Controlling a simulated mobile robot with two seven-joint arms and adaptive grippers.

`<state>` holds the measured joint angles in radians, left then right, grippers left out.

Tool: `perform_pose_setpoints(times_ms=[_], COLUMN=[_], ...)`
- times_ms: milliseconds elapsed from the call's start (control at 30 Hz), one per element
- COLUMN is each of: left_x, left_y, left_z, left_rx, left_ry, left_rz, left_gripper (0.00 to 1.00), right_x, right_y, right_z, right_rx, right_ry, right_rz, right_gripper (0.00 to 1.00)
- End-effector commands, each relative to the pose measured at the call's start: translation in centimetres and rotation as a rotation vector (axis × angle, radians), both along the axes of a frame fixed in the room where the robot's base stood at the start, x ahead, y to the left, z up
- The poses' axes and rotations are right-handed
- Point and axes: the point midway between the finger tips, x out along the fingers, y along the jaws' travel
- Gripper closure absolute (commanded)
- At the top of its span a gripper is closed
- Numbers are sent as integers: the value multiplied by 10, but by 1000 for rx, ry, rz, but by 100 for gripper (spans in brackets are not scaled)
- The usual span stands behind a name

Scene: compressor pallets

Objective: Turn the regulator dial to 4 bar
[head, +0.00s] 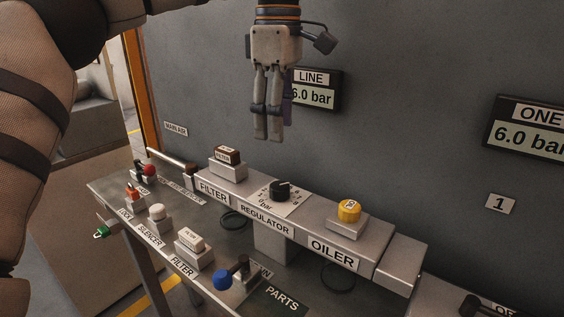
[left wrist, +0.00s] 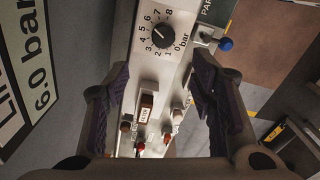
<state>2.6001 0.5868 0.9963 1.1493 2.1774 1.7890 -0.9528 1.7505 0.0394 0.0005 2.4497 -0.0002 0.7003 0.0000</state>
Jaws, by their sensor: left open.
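The regulator dial (head: 279,191) is a black knob on a white scale plate, on the grey bar above the REGULATOR label. In the left wrist view the dial (left wrist: 161,37) shows with its numbers and "bar"; I cannot surely tell which number its pointer marks. My left gripper (head: 268,137) hangs above and behind the bar, pointing down, empty and apart from the dial. In the left wrist view its dark finger pads (left wrist: 161,75) stand wide apart. The LINE display (head: 314,90) reads 6.0 bar, partly behind the gripper. My right gripper is not in view.
A brown-topped filter block (head: 228,157) and a yellow oiler cap (head: 349,211) flank the dial. Lower in front are a white filter block (head: 191,240), a blue knob (head: 223,279) and a red knob (head: 149,169). The grey wall (head: 420,60) stands close behind.

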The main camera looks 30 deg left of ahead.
Motion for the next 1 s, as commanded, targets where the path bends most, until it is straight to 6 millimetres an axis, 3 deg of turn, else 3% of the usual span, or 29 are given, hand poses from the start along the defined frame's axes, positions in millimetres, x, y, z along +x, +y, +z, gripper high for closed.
perform_pose_setpoints(times_ms=[67,167,400,600,933,967,1000], left_x=[-1,-2,-3,-2,-2,-2,-2], left_y=[-1,-1,-1,-1,-1,-1,-1], left_z=[1,-13,-75,-110,-118,-118,-118], left_rx=[-15,-15,-13,-11,-12,-12,-12], left_ry=[0,3,3,1,-1,-1,-1], left_rz=[-4,-4,-4,-2,-2,-2,-2], left_gripper=[49,49,49,49,49,52,61], right_x=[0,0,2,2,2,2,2], right_y=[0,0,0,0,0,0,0], right_z=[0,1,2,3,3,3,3], right_rx=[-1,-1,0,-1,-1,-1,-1], right_ry=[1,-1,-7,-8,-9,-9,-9], right_rz=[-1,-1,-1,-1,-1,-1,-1], right_gripper=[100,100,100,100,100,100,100])
